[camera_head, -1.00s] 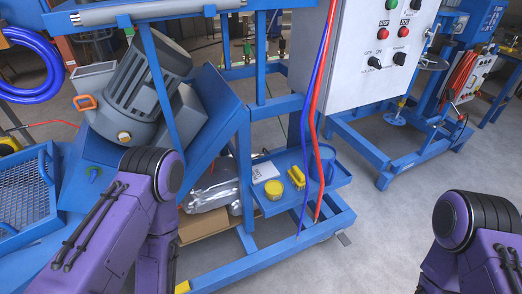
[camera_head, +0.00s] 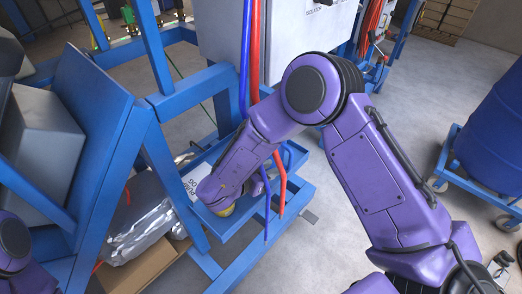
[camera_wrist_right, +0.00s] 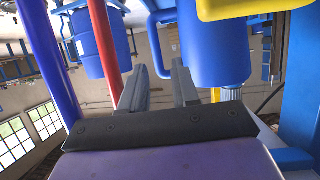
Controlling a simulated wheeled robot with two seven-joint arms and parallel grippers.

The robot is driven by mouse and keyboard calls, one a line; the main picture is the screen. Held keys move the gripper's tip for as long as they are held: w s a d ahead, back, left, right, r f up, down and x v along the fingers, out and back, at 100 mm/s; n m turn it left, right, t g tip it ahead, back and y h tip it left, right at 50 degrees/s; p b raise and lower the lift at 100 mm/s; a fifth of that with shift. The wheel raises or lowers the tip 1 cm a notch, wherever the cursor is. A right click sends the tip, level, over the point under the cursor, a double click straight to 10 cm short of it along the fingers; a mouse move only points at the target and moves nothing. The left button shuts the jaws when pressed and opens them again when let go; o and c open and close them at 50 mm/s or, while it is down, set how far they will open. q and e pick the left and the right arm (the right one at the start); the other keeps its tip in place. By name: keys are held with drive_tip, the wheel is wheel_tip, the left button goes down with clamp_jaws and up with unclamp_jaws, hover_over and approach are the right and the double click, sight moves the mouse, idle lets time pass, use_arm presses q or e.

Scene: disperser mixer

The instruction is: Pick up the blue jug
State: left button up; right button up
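The blue jug (camera_wrist_right: 214,45) shows in the right wrist view, which looks upside down, with its handle on its left side. My right gripper (camera_wrist_right: 160,72) is open, with its two grey fingers apart and nothing clearly gripped. The handle lies in line with the gap between the fingertips; I cannot tell whether they touch it. In the head view my right arm reaches down to the blue shelf and covers most of the jug. The right fingers are hidden there. Only part of my left arm shows at the lower left; its gripper is out of view.
Red (camera_wrist_right: 104,45) and blue (camera_wrist_right: 48,60) hoses hang close beside the right gripper. A yellow container (camera_wrist_right: 235,8) is near the jug. The blue shelf (camera_head: 297,200) sits in a blue frame under the control box (camera_head: 295,40). A blue drum (camera_head: 495,130) stands at right.

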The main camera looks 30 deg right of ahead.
sight(290, 160)
drive_tip(key=shift+g, duration=0.3)
drive_tip(key=x, duration=0.3)
drive_tip(key=p+x, duration=0.1)
drive_tip(key=x, duration=0.5)
drive_tip(key=shift+d+r, duration=0.2)
drive_tip(key=shift+r, duration=0.15)
drive_tip(key=shift+s+d, duration=0.1)
drive_tip(key=shift+d, duration=0.25)
use_arm(q)
drive_tip(key=shift+s+d+r, duration=0.2)
drive_tip(key=shift+s+r, duration=0.05)
drive_tip(key=shift+r, duration=0.4)
use_arm(e)
drive_tip(key=shift+a, duration=0.1)
clamp_jaws()
